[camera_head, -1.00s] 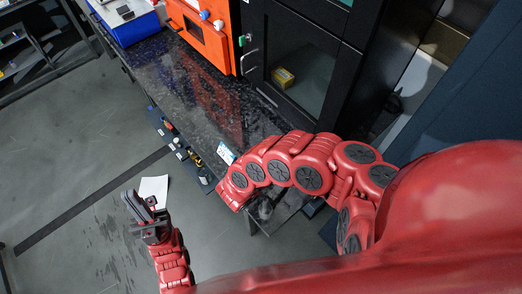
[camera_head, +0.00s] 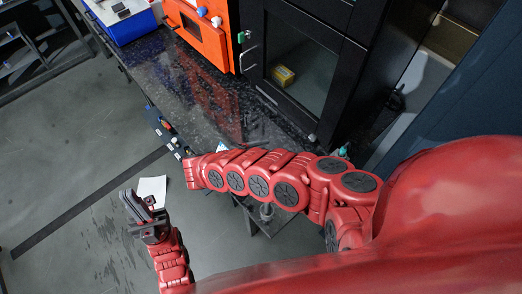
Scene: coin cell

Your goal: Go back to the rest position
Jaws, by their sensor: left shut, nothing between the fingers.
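My left gripper (camera_head: 130,196) is dark and points up and away over the grey floor, in the lower left. Its fingers are shut and hold nothing. It is clear of the bench. My right arm (camera_head: 262,178) is red and reaches leftward across the front edge of the bench. Its end shows near the bench's front edge, but the right gripper itself is not in view.
The dark stone bench (camera_head: 180,80) holds an orange machine (camera_head: 203,35) and a blue box (camera_head: 128,25). A black glass-door cabinet (camera_head: 300,65) has a yellow box (camera_head: 283,76) inside. White paper (camera_head: 153,188) lies beyond my left gripper.

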